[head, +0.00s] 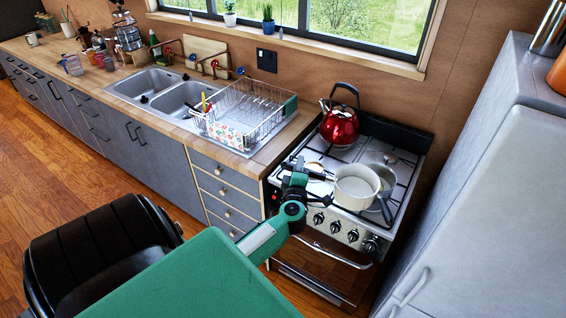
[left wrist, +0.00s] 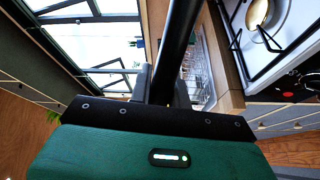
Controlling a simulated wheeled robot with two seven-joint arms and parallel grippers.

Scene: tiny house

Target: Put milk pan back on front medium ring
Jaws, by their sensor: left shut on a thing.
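The milk pan (head: 352,193), cream with a dark handle (head: 318,176), is over the front part of the hob in the head view. Whether its base touches the hob is hidden. My left gripper (head: 297,178) is shut on its handle, left of the pan. In the left wrist view the black handle (left wrist: 181,45) runs up from between the fingers (left wrist: 160,88). The stove (head: 345,225) has a ring with a brass burner (left wrist: 257,13), uncovered in the wrist view. The front medium ring cannot be made out under the pan. My right gripper is not in view.
A red kettle (head: 339,124) stands at the back left of the hob. A grey pan (head: 387,180) sits close behind and right of the milk pan. A wire dish rack (head: 243,112) is on the counter left of the stove. A grey fridge (head: 490,190) stands right.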

